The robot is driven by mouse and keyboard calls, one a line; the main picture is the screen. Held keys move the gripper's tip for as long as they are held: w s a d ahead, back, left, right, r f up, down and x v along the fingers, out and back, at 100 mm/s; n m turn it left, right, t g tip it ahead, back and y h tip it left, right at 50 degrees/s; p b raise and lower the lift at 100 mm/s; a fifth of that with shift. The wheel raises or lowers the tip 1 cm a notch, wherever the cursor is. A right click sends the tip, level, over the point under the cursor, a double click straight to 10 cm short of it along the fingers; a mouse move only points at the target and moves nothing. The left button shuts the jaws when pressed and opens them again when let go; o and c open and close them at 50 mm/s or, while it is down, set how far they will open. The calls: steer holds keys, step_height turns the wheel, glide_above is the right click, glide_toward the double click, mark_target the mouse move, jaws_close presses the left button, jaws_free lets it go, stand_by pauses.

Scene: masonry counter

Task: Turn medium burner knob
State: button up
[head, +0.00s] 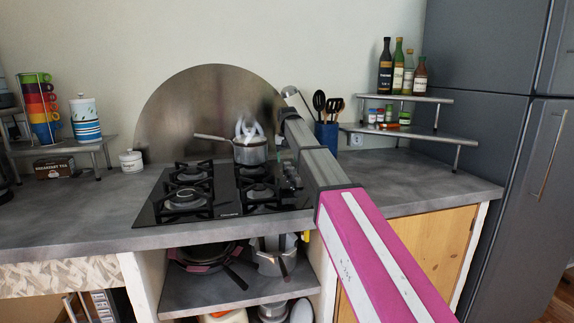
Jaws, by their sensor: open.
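The black gas hob (226,203) is set into the grey counter, with several burners under black grates. A row of small dark knobs (289,182) runs along its right side, partly hidden by my arm. I cannot tell which knob is the medium burner's or how it is turned. My arm reaches from the lower right towards the back of the hob. My gripper (246,129) shows small and pale above the steel pot, up and to the left of the knobs; it is open, apart from them, and appears empty.
A steel pot (249,150) with a handle stands on a back burner. A round metal splashback (190,105) rises behind. A blue utensil holder (327,135) and bottle shelf (428,140) stand right; cups (40,105) and canisters stand left. The front right counter is clear.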

steer(key=shift+f, duration=1.35)
steer(key=c, duration=0.9)
steer(key=shift+m, duration=1.5)
steer(key=shift+c, duration=0.2)
steer(key=o, duration=0.9)
steer(key=shift+o, duration=0.2)
